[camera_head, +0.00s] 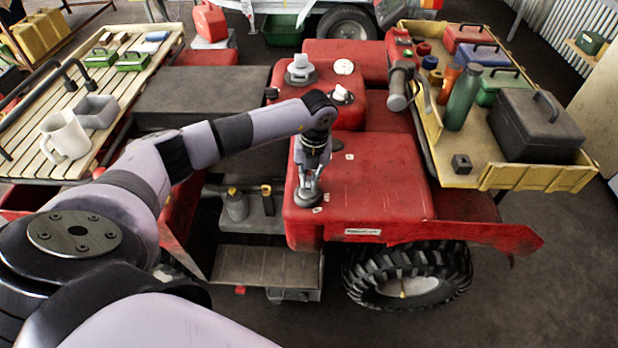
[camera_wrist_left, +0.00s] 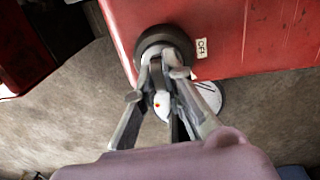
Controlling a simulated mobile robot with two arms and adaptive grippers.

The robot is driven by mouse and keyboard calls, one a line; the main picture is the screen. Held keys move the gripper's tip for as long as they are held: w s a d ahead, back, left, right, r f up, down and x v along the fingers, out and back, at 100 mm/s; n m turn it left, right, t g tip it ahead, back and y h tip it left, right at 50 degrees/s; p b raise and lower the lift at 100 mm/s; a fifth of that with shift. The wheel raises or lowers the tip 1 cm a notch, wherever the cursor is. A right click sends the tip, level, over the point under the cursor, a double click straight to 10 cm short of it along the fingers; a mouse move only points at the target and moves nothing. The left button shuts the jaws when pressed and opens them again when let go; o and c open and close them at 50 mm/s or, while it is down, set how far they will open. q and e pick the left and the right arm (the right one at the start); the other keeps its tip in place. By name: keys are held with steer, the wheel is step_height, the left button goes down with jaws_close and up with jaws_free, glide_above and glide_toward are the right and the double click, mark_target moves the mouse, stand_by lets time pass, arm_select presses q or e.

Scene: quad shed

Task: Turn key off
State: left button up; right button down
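The key switch (camera_head: 307,197) is a round, dark-ringed fitting on the flat red body panel of the quad (camera_head: 370,180). My left gripper (camera_head: 311,178) reaches down onto it from above. In the left wrist view, its fingers (camera_wrist_left: 167,72) come close together at the dark switch ring (camera_wrist_left: 164,42) and appear shut on the key. A small white piece with a red dot (camera_wrist_left: 161,105) shows between the fingers. A label reading OFF (camera_wrist_left: 202,47) sits right of the ring. The fingers hide most of the key, so its angle is unclear. My right gripper is out of view.
A yellow rack (camera_head: 545,178) with a green bottle (camera_head: 462,98) and a dark toolbox (camera_head: 538,125) stands right. A slatted rack (camera_head: 35,145) with a white mug (camera_head: 66,135) stands left. The handlebar grip (camera_head: 398,88) rises behind the panel.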

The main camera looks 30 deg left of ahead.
arm_select(q)
steer(key=o, duration=0.4)
steer(key=shift+a, duration=0.1)
step_height(320, 180, up, 8)
steer(key=p, duration=0.5)
steer(key=shift+p, duration=0.3)
